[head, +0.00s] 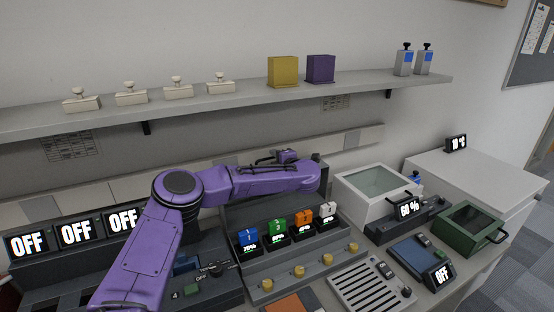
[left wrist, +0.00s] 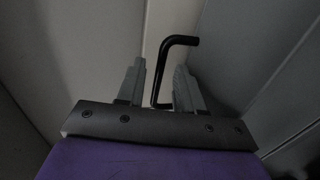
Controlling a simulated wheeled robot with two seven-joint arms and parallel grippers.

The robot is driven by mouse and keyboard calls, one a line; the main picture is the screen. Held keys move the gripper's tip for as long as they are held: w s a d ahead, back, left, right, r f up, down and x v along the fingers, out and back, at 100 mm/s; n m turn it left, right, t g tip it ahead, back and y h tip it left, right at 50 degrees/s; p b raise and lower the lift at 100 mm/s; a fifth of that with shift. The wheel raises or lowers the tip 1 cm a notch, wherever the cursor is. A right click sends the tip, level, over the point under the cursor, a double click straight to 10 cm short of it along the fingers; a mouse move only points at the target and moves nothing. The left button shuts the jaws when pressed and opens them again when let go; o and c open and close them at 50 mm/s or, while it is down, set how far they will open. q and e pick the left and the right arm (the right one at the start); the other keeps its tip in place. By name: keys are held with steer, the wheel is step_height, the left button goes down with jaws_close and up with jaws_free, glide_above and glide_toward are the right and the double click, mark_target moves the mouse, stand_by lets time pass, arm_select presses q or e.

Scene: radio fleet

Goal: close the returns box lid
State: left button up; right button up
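My left arm, purple, comes in from the left in the head view; its fingertips are hidden there. In the left wrist view my left gripper (left wrist: 159,88) is open, with its two grey fingers apart. A black bent handle (left wrist: 180,41) rises between or just beyond the fingers, with a gap to the left finger; contact with the right finger is unclear. Pale and grey flat panels surround it. No label marks the returns box. A white box with a glass-like top (head: 345,200) and a green box with a clear top (head: 446,231) stand at right. My right gripper is out of view.
A shelf (head: 235,98) with stampers, a yellow block (head: 283,71) and a purple block (head: 321,69) runs above my arm. A console (head: 310,258) with coloured blocks and yellow knobs lies below it. A charger-like dock (head: 407,222) reads 60 %.

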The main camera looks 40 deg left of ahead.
arm_select(q)
jaws_close()
steer(key=shift+f, duration=0.15)
stand_by(1.2)
